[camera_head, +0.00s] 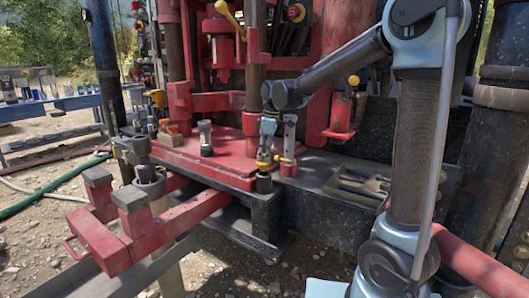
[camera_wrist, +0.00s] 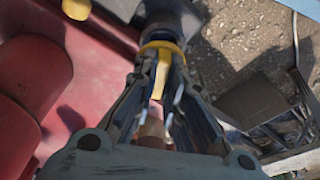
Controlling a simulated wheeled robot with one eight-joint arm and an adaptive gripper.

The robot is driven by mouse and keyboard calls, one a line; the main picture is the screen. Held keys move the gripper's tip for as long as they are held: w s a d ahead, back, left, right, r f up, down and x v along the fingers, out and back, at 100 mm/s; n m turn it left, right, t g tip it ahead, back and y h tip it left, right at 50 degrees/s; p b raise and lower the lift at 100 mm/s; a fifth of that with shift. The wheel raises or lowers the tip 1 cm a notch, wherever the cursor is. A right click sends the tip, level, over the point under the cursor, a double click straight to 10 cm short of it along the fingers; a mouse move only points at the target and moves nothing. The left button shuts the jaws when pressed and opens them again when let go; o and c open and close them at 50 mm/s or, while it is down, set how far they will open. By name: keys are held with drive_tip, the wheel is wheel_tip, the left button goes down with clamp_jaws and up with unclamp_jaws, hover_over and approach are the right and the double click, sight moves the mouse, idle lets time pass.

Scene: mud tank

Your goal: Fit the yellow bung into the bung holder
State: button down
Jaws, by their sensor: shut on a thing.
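The yellow bung (camera_wrist: 163,48) is between my gripper's fingers in the wrist view, with a yellow stem and a wider yellow collar at the fingertips. My gripper (camera_wrist: 160,72) is shut on it. In the head view, my gripper (camera_head: 266,148) points down, and the bung (camera_head: 263,163) shows at its tips. A dark round cup (camera_head: 264,184), which looks like the bung holder, stands directly below at the corner of the black ledge. It also shows beyond the collar in the wrist view (camera_wrist: 168,18). I cannot tell how deep the bung sits in it; the contact is hidden.
A red-based grey tool (camera_head: 289,145) stands close to the right of my gripper. A tray of tools (camera_head: 360,183) lies on the black surface to the right. Red machine columns rise behind.

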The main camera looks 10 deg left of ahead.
sight(265, 163)
drive_tip(key=shift+f, duration=2.2)
drive_tip(key=c, duration=1.6)
unclamp_jaws()
drive_tip(key=shift+o, duration=0.2)
drive_tip(key=r, duration=0.4)
drive_tip(key=d+r, duration=0.1)
drive_tip(key=r, duration=0.6)
drive_tip(key=shift+w+d+r, duration=0.15)
drive_tip(key=shift+d+r, duration=0.2)
drive_tip(key=shift+d, duration=0.05)
